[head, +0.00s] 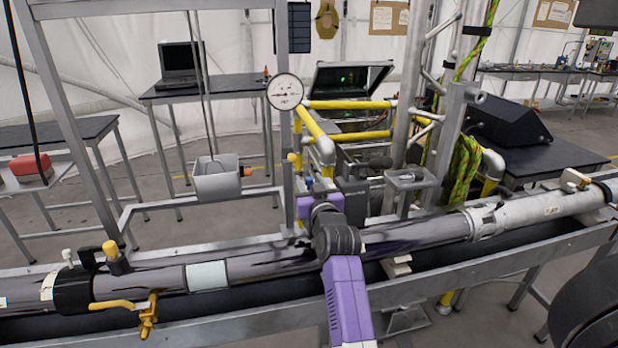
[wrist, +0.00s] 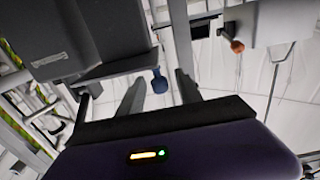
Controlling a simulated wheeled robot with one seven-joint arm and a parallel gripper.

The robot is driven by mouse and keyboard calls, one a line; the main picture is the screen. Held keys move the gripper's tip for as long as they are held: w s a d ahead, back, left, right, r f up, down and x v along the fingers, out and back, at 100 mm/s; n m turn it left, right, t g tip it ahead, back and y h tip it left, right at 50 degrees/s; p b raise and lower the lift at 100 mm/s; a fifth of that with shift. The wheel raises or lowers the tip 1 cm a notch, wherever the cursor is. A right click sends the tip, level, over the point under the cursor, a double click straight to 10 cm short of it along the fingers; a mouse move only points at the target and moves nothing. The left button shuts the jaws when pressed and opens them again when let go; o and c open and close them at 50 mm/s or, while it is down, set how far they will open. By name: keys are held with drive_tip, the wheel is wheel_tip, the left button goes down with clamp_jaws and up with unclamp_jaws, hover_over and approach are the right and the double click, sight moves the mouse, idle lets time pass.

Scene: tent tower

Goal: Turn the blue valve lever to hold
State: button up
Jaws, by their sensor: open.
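The blue valve lever (wrist: 159,82) shows in the wrist view as a small rounded blue handle below a dark grey box. My gripper (wrist: 160,76) is open, with its two grey fingers apart. The lever appears between the fingers in the picture; I cannot tell its depth or whether it touches them. In the head view my purple wrist (head: 320,204) is above the large pipe, in front of the dark valve fittings. It hides the fingers there. A small bluish spot (head: 308,182) just above the wrist may be the lever. No hold marking is readable.
The long metal pipe (head: 420,233) runs across the front below my arm. Yellow pipes (head: 350,104) and a round gauge (head: 285,92) stand behind. A grey box (head: 216,178) is to the left. An orange knob (wrist: 237,46) shows at upper right in the wrist view.

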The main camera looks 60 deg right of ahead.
drive_tip(key=shift+w+d, duration=0.15)
drive_tip(key=shift+d, duration=0.05)
clamp_jaws()
